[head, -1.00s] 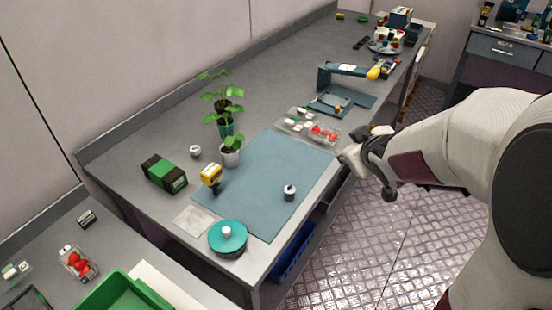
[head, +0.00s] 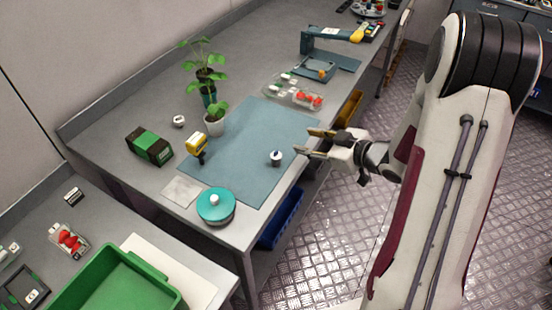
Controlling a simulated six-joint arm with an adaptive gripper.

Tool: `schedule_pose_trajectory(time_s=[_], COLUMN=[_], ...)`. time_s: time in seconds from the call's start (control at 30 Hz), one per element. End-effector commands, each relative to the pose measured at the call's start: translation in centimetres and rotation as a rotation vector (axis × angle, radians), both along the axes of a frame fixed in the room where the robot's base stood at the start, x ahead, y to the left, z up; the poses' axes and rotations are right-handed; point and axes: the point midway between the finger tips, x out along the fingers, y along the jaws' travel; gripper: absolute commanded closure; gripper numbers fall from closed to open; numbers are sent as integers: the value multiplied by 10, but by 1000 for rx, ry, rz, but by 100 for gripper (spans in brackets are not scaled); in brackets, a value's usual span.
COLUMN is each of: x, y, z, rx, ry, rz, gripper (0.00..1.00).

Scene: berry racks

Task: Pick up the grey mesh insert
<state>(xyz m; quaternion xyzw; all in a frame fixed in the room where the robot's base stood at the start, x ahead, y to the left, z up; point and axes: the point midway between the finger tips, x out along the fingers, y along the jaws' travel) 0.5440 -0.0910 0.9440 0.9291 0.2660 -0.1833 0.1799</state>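A thin, pale grey square (head: 181,190) lies flat on the bench at the near left, between the yellow device and the teal pot. It looks like the grey mesh insert, but its mesh texture is too small to make out. Nothing covers it. My gripper (head: 312,143) is in the air near the bench's front edge, to the right of the blue mat and well away from the pale square. Its two fingers point left and are spread apart, with nothing between them.
A teal-lidded round pot (head: 216,206) stands close to the square, a yellow device (head: 196,145) behind it. A small white and dark jar (head: 276,158) stands on the blue mat (head: 245,150). Potted plants (head: 214,120) stand behind. A green crate (head: 118,285) is at lower left.

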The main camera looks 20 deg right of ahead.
Motion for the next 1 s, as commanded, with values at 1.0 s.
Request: schedule_pose_trajectory(time_s=[1.0], x=[-52], y=[33], z=[-28], rx=[386], ry=[-88], rz=[207], gripper=[62])
